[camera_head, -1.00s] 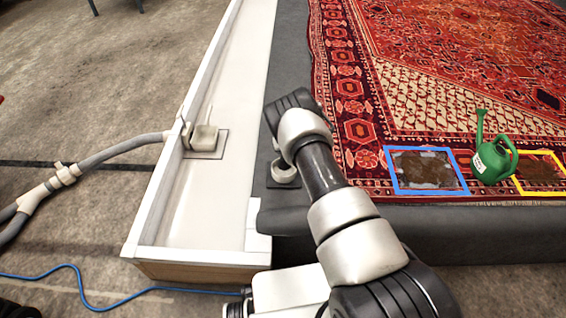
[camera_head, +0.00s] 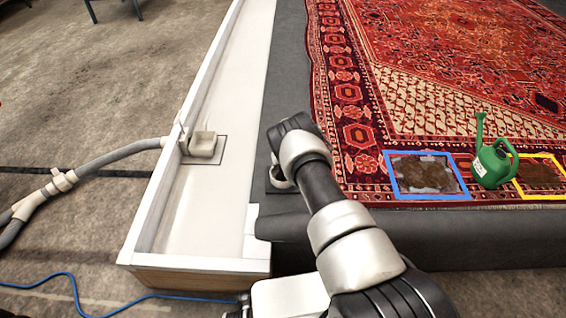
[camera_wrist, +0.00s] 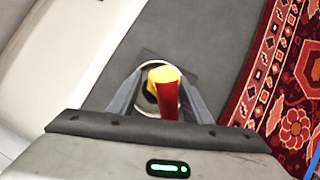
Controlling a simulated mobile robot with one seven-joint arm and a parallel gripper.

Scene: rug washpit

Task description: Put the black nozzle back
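My gripper (camera_wrist: 162,78) shows in the wrist view, pointing down over a pale round holder (camera_wrist: 157,66) on a dark square plate. A red thing with a yellow end (camera_wrist: 166,92) stands between its two spread fingers, with a small black part beside it. I cannot tell whether the fingers touch it. No clearly separate black nozzle shows; the black part may belong to it. In the head view the pale holder (camera_head: 280,178) shows partly behind my arm, which hides the gripper's fingers.
A white trough (camera_head: 215,220) runs along the left, with a beige block (camera_head: 203,145) and a grey hose (camera_head: 105,158) beside it. A patterned red rug (camera_head: 440,90) lies right. A green watering can (camera_head: 492,160) stands between the blue frame (camera_head: 428,197) and yellow frame (camera_head: 541,196).

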